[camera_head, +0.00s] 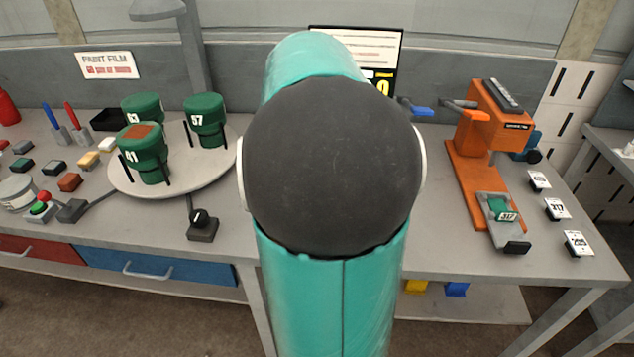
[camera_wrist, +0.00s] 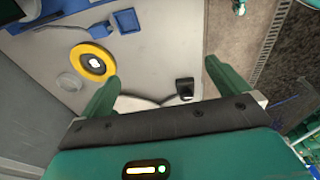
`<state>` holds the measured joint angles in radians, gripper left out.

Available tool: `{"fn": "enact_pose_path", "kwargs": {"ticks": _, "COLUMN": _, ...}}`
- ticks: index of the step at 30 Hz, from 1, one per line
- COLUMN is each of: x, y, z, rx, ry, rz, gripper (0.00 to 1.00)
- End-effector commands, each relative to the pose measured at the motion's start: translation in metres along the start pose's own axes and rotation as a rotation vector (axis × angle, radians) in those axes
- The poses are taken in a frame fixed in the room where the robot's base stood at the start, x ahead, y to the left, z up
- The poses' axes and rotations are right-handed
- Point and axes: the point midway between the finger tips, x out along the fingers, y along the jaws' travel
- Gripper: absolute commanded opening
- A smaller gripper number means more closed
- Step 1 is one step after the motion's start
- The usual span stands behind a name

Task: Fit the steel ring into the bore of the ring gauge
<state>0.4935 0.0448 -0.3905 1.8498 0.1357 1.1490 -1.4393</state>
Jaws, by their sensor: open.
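In the wrist view, my gripper (camera_wrist: 160,70) is open, with its two green fingers wide apart and nothing visible between them. A yellow ring (camera_wrist: 92,61) with a dark inner band and a pale centre lies on the grey bench, up and left of the left finger; it looks like the ring gauge. A small grey round piece (camera_wrist: 68,82) lies beside it at lower left; I cannot tell whether it is the steel ring. In the head view, my arm hides the middle of the bench, and neither the gripper nor the yellow ring shows.
Blue pieces (camera_wrist: 125,20) lie beyond the yellow ring, and a black knob block (camera_wrist: 185,88) stands near the bench edge. In the head view, a white turntable (camera_head: 205,177) with green cylinders stands left, and an orange instrument (camera_head: 470,180) with numbered cards stands right.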

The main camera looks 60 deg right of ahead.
Motion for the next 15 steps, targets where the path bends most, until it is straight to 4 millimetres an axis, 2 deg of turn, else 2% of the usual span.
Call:
{"fn": "enact_pose_path", "kwargs": {"ticks": 1, "x": 0.007, "y": 0.023, "z": 0.029, "rx": -0.021, "ry": -0.028, "rz": -0.015, "gripper": 1.00}}
{"fn": "enact_pose_path", "kwargs": {"ticks": 3, "x": 0.014, "y": 0.045, "z": 0.064, "rx": -0.076, "ry": -0.058, "rz": -0.036, "gripper": 1.00}}
{"fn": "enact_pose_path", "kwargs": {"ticks": 6, "x": 0.021, "y": 0.067, "z": 0.106, "rx": -0.141, "ry": -0.088, "rz": -0.065, "gripper": 1.00}}
{"fn": "enact_pose_path", "kwargs": {"ticks": 10, "x": 0.026, "y": 0.080, "z": 0.139, "rx": -0.200, "ry": -0.110, "rz": -0.091, "gripper": 1.00}}
{"fn": "enact_pose_path", "kwargs": {"ticks": 15, "x": 0.040, "y": 0.083, "z": 0.150, "rx": -0.222, "ry": -0.115, "rz": -0.100, "gripper": 1.00}}
